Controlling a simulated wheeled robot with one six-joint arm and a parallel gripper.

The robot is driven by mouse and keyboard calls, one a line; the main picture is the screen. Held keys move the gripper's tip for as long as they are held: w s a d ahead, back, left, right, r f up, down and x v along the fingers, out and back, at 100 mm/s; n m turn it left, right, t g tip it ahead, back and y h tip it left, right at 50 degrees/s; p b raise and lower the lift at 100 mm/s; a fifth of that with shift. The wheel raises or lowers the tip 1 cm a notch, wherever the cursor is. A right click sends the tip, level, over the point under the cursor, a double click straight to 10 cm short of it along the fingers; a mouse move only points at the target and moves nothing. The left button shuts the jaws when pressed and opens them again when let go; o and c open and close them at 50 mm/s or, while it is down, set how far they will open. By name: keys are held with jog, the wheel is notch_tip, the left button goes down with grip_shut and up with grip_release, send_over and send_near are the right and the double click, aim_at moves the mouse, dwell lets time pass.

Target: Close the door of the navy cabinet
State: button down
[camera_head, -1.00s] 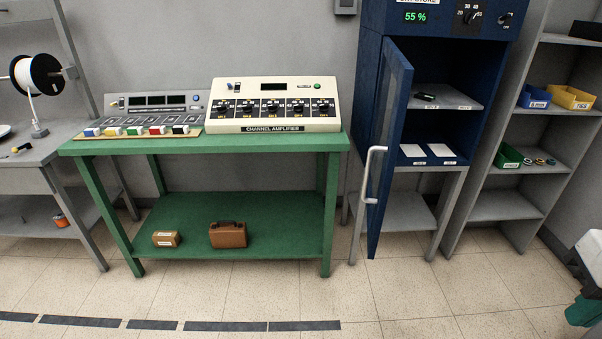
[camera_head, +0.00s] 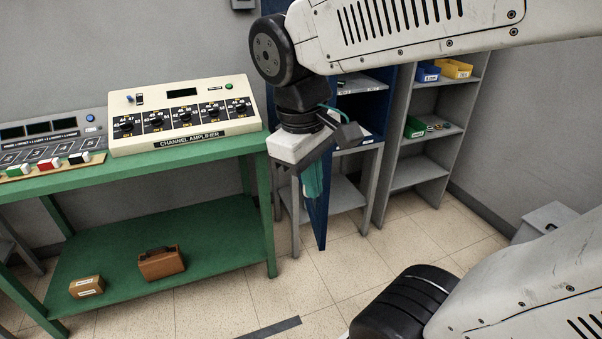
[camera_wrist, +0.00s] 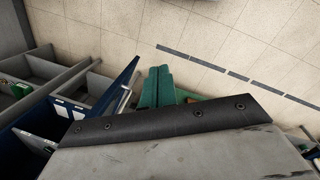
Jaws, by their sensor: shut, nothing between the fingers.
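The navy cabinet (camera_head: 372,103) stands right of the green bench in the head view, mostly hidden behind my arm. Its door (camera_head: 321,222) stands open, swung out toward me; only its lower part shows below my wrist. In the wrist view the open door (camera_wrist: 122,83) is left of my gripper, with its pale handle (camera_wrist: 123,103) on the side facing the gripper. My gripper (camera_head: 313,192), with teal fingers, points down in front of the door in the head view. The fingers are together and empty in the wrist view (camera_wrist: 159,72). I cannot tell whether they touch the door.
The green bench (camera_head: 150,215) with the channel amplifier (camera_head: 183,112) stands left of the cabinet. A grey shelf (camera_head: 425,174) with bins stands to its right. A grey box (camera_head: 543,220) is at the far right. The tiled floor (camera_head: 350,262) before the cabinet is clear.

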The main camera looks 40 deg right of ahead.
jog(key=w+d+f+n+g+h, duration=0.1)
jog(key=w+f+n+h, duration=0.15)
jog(key=w, duration=0.45)
jog(key=w+d+f+n+g+h, duration=0.1)
jog(key=w+n+h, duration=0.1)
jog(key=w+n, duration=0.3)
jog(key=w+d+f+n+g+h, duration=0.1)
jog(key=w+f+n+g+h, duration=0.1)
jog(key=w, duration=0.6)
send_near(323, 183)
jog(key=w+f+x, duration=0.1)
jog(key=x, duration=0.4)
jog(key=shift+s+d+r, duration=0.1)
jog(key=shift+s+d, duration=0.25)
jog(key=shift+s, duration=0.1)
